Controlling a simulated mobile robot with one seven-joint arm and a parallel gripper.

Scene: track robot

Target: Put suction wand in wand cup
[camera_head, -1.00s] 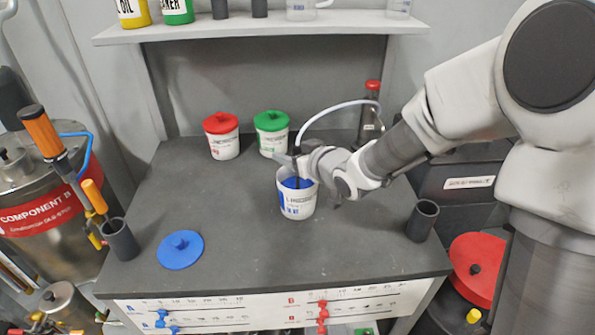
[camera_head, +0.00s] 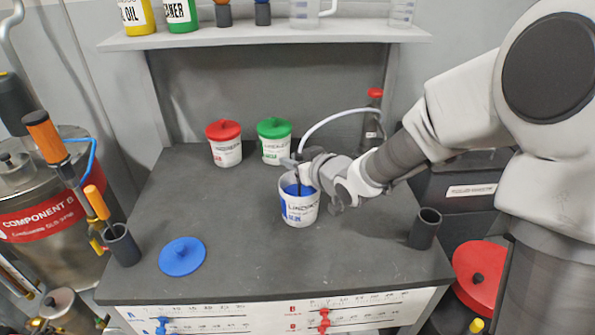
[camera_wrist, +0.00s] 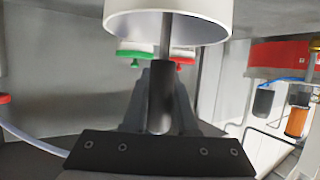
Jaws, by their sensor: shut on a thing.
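My gripper (camera_head: 304,166) is shut on the suction wand, just above the open white pot with blue contents (camera_head: 300,210). The wand (camera_head: 298,187) is a thin dark rod pointing down into that pot; its lower tip is hidden inside. In the wrist view, the wand's dark grip (camera_wrist: 162,98) is between the fingers and its thin shaft enters the pot (camera_wrist: 120,22). A pale hose (camera_head: 335,115) arcs from the wand towards a red-capped dark bottle (camera_head: 371,122). An empty-looking dark cup (camera_head: 424,229), likely the wand cup, stands at the table's right edge.
Red-lidded (camera_head: 225,150) and green-lidded (camera_head: 274,145) pots stand at the back. A blue lid (camera_head: 182,256) lies front left. Another dark cup (camera_head: 123,249) at the left edge holds an orange-handled tool. The table (camera_head: 270,270) is clear in front.

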